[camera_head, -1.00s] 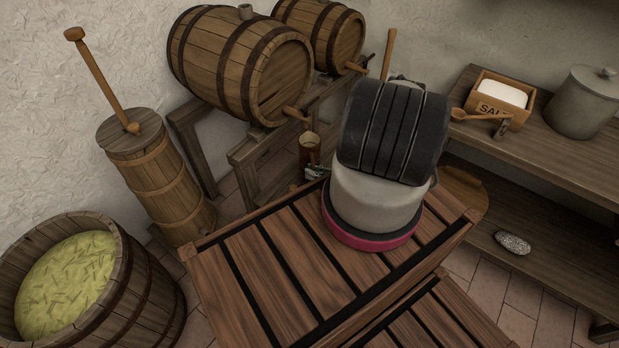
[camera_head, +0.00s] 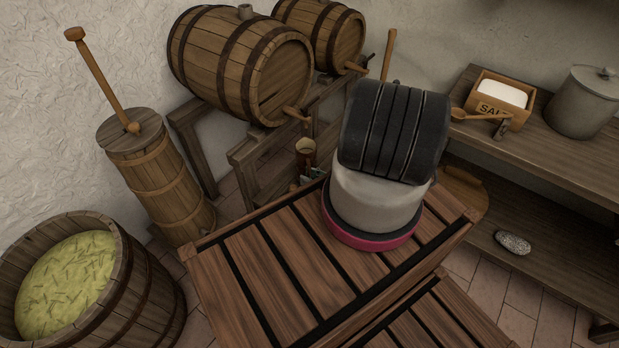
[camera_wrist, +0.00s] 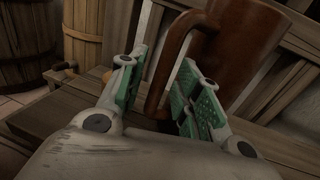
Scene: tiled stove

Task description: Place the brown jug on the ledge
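The brown jug (camera_head: 305,153) shows in the head view below the front barrel's tap, beyond my arm, its lower part mostly hidden. In the wrist view the jug (camera_wrist: 238,50) is large and reddish brown, its handle toward me. In the head view only a little of my gripper (camera_head: 316,184) shows beside the jug. A wooden ledge (camera_wrist: 50,110) runs behind and below the fingers; whether the jug touches it I cannot tell.
Two barrels (camera_head: 240,65) lie on a wooden rack (camera_head: 245,160). A churn (camera_head: 155,175) and a tub of cabbage (camera_head: 130,290) stand at left. At right, shelves (camera_head: 540,150) hold a salt box (camera_head: 490,108), a grey crock (camera_head: 582,105) and a stone (camera_head: 513,243).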

